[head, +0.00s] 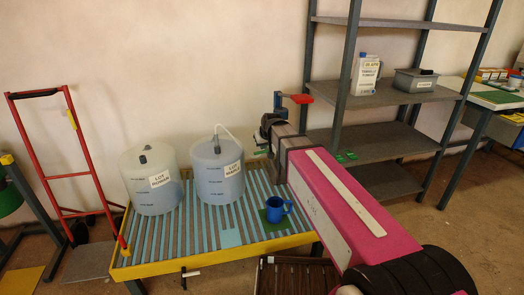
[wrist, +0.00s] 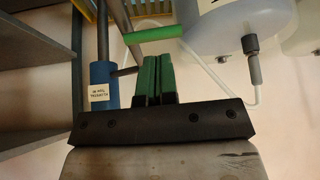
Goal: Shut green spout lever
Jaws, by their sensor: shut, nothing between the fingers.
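The green spout lever (wrist: 152,34) shows in the wrist view as a green bar lying almost level across the picture, just beyond my fingertips. A blue spout body (wrist: 103,85) with a white label stands left of the fingers, with a thin dark rod between it and the fingers. My gripper (wrist: 152,60) is shut and empty, its two green fingers side by side. A small gap seems to separate the fingertips from the lever. In the head view my arm's end hides most of the spout, and I cannot make out the lever clearly there.
Two white tanks (head: 150,183) (head: 217,174) and a blue mug (head: 276,208) stand on the yellow-edged slatted table (head: 180,256). A red handle (head: 299,98) sticks out above my arm. Grey shelving (head: 390,95) stands behind it. A clear hose (wrist: 205,75) runs right of the fingers.

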